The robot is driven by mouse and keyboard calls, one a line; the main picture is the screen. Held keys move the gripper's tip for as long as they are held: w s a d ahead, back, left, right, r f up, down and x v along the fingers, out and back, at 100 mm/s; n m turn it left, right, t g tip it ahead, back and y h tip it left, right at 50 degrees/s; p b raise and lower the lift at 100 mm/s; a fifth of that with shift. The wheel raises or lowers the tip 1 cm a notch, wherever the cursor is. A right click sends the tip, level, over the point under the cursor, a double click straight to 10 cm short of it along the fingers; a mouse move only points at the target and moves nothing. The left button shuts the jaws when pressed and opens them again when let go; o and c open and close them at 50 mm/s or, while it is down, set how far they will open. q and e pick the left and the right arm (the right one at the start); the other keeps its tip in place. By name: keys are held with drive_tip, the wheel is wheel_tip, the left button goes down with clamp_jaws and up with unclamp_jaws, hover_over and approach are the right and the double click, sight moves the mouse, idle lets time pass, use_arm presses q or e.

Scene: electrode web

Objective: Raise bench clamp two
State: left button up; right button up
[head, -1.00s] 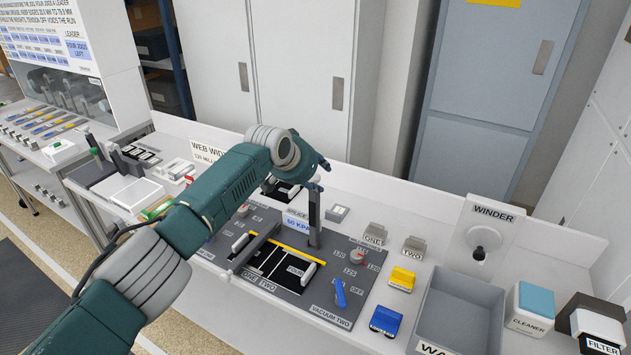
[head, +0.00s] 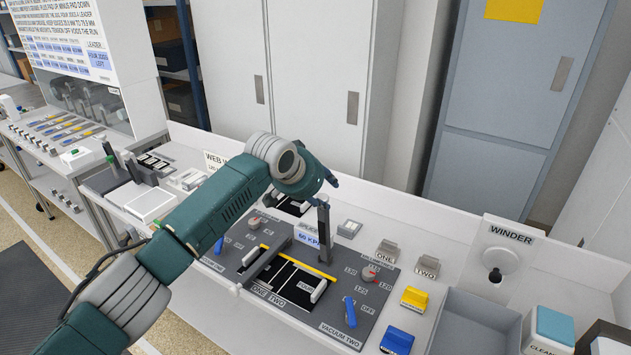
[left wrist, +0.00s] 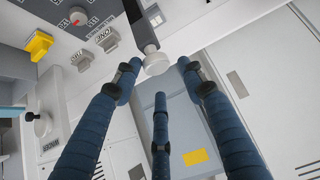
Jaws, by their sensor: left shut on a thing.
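In the head view, my left gripper (head: 328,188) is at the top of a dark upright clamp bar (head: 323,226), which I take to be clamp two. The bar stands at the back of the dark bench panel (head: 368,300). In the left wrist view, the bar (left wrist: 140,24) ends in a white round knob (left wrist: 157,62) between the blue fingertips, and my left gripper (left wrist: 157,74) is shut on it. Another dark clamp bar (head: 265,262) lies lowered across the left of the black splice bed. My right gripper is in neither view.
A blue vacuum switch (head: 349,312) and a dial (head: 369,273) sit on the panel's right. Yellow (head: 414,298) and blue (head: 397,340) blocks, a grey bin (head: 480,325) and a winder (head: 498,262) stand further right. Cabinets (head: 320,70) close off the back.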

use_arm(q)
drive_tip(key=v, duration=0.7)
drive_tip(key=shift+r, duration=0.55)
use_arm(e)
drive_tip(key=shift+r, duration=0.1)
use_arm(q)
drive_tip(key=shift+w+d, duration=0.1)
drive_tip(key=shift+d, duration=0.1)
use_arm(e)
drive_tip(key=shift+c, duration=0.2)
